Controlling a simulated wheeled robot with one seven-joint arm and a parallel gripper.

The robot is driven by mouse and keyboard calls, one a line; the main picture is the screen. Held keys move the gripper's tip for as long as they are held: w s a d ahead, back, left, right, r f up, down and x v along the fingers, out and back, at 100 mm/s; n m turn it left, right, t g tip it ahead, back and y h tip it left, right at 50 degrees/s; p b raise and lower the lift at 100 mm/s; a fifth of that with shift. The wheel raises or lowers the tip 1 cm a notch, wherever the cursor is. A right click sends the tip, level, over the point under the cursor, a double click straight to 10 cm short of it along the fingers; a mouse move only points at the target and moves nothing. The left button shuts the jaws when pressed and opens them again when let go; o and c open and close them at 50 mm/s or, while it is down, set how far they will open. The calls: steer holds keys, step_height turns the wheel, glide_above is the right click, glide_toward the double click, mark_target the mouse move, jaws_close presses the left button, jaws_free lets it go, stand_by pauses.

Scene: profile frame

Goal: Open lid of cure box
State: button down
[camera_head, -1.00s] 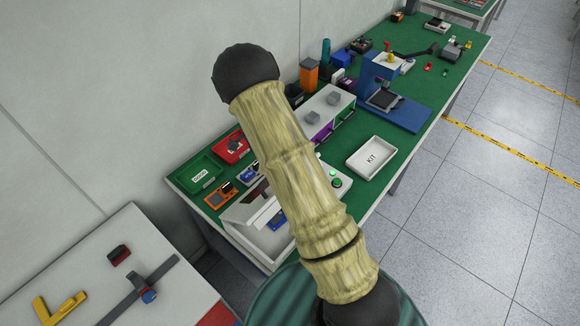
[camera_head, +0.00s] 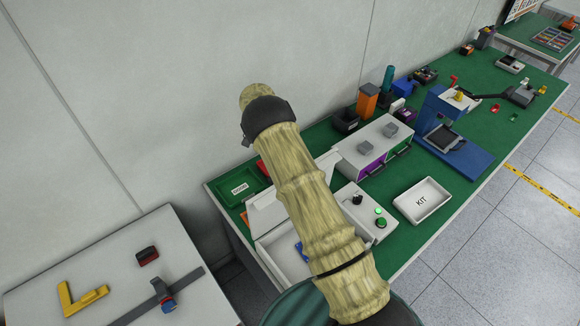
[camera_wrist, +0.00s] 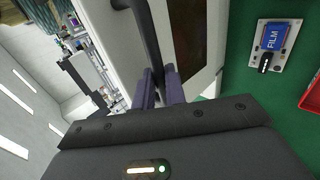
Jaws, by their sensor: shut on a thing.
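The cure box (camera_head: 283,262) is a white box at the near left end of the green bench, partly hidden by my arm in the head view. Its white lid (camera_head: 266,210) stands raised and tilted back, with the open inside showing in front of it. In the wrist view the lid (camera_wrist: 215,50) has a dark window and a black bar handle (camera_wrist: 150,45). My gripper (camera_wrist: 158,85) is shut on this handle with its two purplish fingers. In the head view my gripper is hidden behind my arm.
A control panel with a green button (camera_head: 380,222) is beside the box opening. A white KIT tray (camera_head: 422,200) lies to the right. A green tray (camera_head: 236,188) is by the wall. A blue FILM item (camera_wrist: 277,38) lies on green in the wrist view. A side table (camera_head: 120,285) stands left.

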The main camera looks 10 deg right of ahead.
steer(key=shift+w+a+f+g, duration=0.15)
steer(key=shift+f+g, duration=0.15)
steer(key=shift+f, duration=0.25)
steer(key=c, duration=1.8)
jaws_free()
steer(key=o, duration=0.3)
steer(key=shift+o, duration=0.2)
steer(key=shift+w+r, duration=0.1)
steer(key=shift+r, duration=0.1)
steer(key=shift+r, duration=0.1)
step_height(320, 180, up, 10)
steer(key=b, duration=0.4)
steer(key=shift+f, duration=0.2)
